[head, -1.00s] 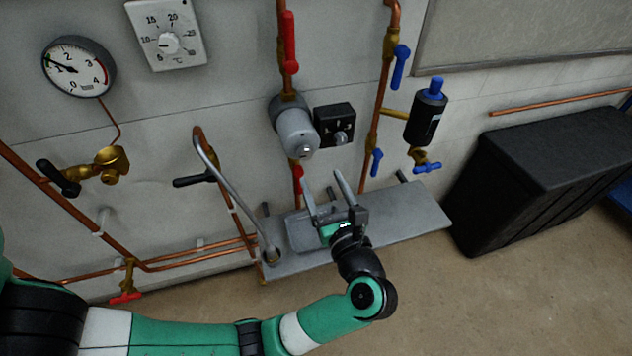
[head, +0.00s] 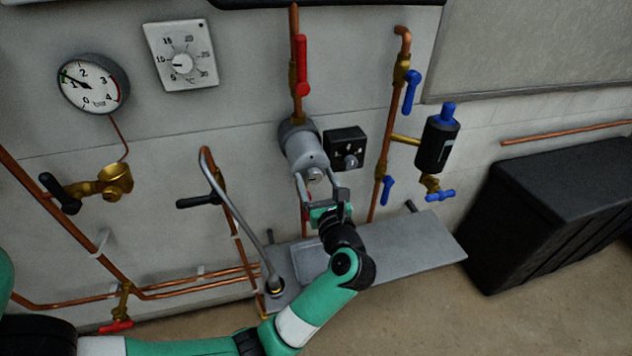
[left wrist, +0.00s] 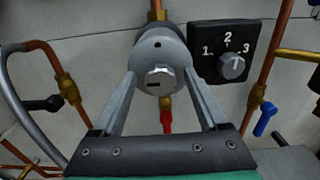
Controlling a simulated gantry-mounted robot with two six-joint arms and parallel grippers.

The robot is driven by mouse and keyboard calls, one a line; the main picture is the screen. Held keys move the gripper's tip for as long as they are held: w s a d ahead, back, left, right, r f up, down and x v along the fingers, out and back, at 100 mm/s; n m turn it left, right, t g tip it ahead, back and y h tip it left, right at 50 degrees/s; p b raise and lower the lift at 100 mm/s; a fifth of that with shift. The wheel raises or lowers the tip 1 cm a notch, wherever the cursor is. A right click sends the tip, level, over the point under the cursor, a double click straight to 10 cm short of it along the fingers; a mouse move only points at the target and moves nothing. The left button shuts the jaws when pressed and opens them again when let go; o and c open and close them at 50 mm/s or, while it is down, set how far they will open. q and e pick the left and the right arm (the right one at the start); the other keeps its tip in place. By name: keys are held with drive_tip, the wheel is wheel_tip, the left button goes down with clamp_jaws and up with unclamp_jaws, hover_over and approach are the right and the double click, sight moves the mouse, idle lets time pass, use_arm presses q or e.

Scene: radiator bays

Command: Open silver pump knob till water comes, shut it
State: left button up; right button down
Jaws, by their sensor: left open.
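The silver pump (head: 302,146) is a grey cylinder on the wall pipe below a red lever. Its small silver knob (left wrist: 160,80), with a dark slot, sits at the centre of the pump's front face in the left wrist view. My left gripper (head: 314,174) is open, its two fingers pointing at the pump's front. In the left wrist view the fingertips (left wrist: 161,74) lie on either side of the knob, with a gap on both sides. I cannot tell whether they touch the pump face. No water shows. My right gripper is not in view.
A black speed dial (left wrist: 232,66) marked 1 to 3 is close right of the pump. A red valve handle (left wrist: 167,120) is below it. A grey shelf (head: 410,250) lies under the arm. A black box (head: 545,215) stands at right.

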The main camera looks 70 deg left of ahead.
use_arm(q)
drive_tip(key=shift+a, duration=0.15)
clamp_jaws()
drive_tip(key=shift+r+m+p, duration=0.2)
drive_tip(key=shift+m+p, duration=0.3)
drive_tip(key=shift+p, duration=0.4)
drive_tip(key=m+p, duration=0.8)
drive_tip(key=p, duration=0.3)
drive_tip(key=shift+w, duration=0.15)
drive_tip(key=m+p, duration=0.2)
drive_tip(key=m, duration=0.1)
drive_tip(key=shift+f+p, duration=0.1)
drive_tip(key=shift+p, duration=0.2)
drive_tip(key=shift+f+m+p, duration=0.15)
drive_tip(key=shift+m+p, duration=0.35)
drive_tip(key=shift+m, duration=0.3)
